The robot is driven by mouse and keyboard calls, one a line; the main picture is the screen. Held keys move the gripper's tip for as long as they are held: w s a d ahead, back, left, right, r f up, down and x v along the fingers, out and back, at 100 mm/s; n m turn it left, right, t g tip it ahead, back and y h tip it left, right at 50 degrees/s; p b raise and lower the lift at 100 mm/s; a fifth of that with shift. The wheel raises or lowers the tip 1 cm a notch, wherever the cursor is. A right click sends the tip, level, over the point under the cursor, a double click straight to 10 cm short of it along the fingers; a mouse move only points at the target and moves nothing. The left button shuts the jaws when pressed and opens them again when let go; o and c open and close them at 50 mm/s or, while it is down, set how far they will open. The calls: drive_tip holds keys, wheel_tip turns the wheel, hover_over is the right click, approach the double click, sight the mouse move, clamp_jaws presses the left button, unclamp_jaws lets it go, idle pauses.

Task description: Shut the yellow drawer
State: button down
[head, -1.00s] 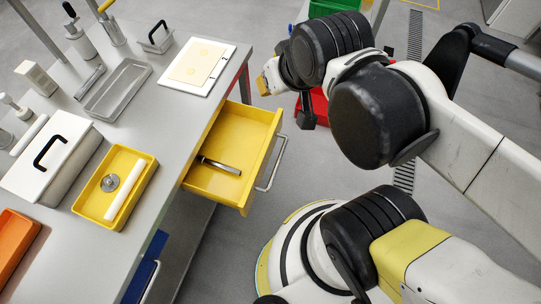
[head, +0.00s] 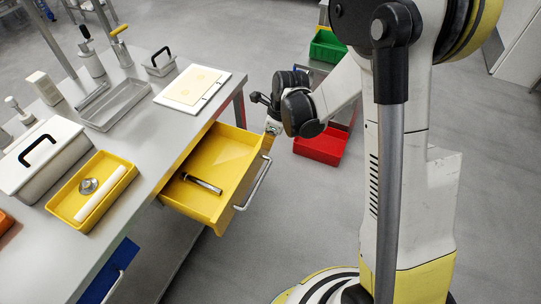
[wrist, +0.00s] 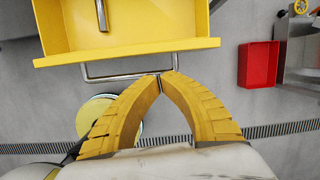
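The yellow drawer (head: 222,160) is pulled out from under the grey workbench in the head view, with a dark-and-silver cylindrical tool (head: 202,184) lying inside. Its metal bar handle (head: 252,184) is on the front panel, and the handle also shows in the wrist view (wrist: 115,78). My gripper (wrist: 160,77) has its yellow fingertips together in front of the drawer, overlapping the right part of the handle bar in that view. I cannot tell whether they touch the bar. In the head view my gripper (head: 272,128) is small and partly hidden near the drawer front's far corner.
A blue drawer (head: 112,268) is partly out lower on the same bench. A red bin (head: 320,147) and a green bin (head: 328,46) are beyond my arm. A yellow tray (head: 65,205), a white box and a grey tray stand on the benchtop. The floor before the drawer is clear.

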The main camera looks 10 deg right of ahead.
wheel_tip(320, 180, down, 12)
drive_tip(key=w+a+m+b, duration=0.1)
drive_tip(key=b, duration=0.3)
drive_tip(key=shift+w+a+r+b, duration=0.2)
drive_tip(key=shift+w+a+b, duration=0.05)
drive_tip(key=shift+a+b, duration=0.15)
